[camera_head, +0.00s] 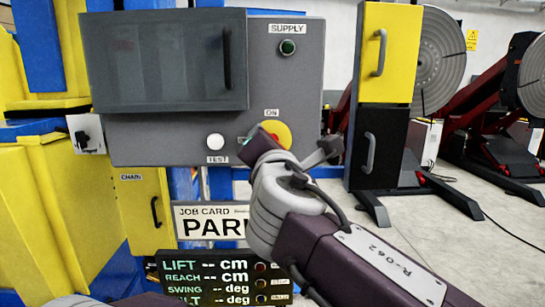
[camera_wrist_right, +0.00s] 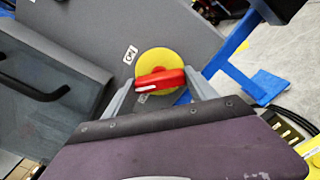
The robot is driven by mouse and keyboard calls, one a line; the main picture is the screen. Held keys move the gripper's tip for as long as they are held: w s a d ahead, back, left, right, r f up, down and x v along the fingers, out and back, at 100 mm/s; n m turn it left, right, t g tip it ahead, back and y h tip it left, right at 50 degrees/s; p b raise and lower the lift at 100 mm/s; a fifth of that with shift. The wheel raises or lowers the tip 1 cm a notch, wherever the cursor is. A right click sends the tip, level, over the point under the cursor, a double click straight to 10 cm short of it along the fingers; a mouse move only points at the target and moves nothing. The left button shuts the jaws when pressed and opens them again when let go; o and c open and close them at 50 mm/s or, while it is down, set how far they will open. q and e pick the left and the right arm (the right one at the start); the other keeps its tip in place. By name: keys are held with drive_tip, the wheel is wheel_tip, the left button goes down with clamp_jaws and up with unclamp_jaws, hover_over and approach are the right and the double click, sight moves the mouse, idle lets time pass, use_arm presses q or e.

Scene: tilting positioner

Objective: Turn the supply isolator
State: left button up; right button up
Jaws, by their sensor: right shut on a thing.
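The supply isolator is a yellow disc (camera_head: 283,131) with a red handle, on the grey panel under the ON label. In the right wrist view its yellow disc (camera_wrist_right: 158,58) and red handle (camera_wrist_right: 160,77) show clearly; the handle lies nearly level across that picture. My right gripper (camera_wrist_right: 160,86) is shut on the red handle, one finger at each end of it. In the head view my right gripper (camera_head: 266,140) covers the handle and the left part of the disc. My left gripper is out of view.
The grey panel (camera_head: 305,95) carries a green SUPPLY lamp (camera_head: 287,47), a white TEST button (camera_head: 215,141) and a protruding cover (camera_head: 165,60) with a handle. A job card (camera_head: 190,222) and readout display (camera_head: 205,278) are below. A yellow-black cabinet (camera_head: 382,60) stands right; the floor there is partly clear.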

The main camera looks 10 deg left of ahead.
drive_tip(key=shift+f+m+b, duration=0.1)
drive_tip(key=shift+m+b, duration=1.95)
drive_tip(key=shift+m, duration=2.45)
drive_tip(key=o, duration=1.4)
drive_tip(key=shift+c, duration=0.2)
drive_tip(key=shift+s, duration=0.15)
drive_tip(key=b+v, duration=0.3)
drive_tip(key=v, duration=0.6)
drive_tip(key=shift+b, duration=0.35)
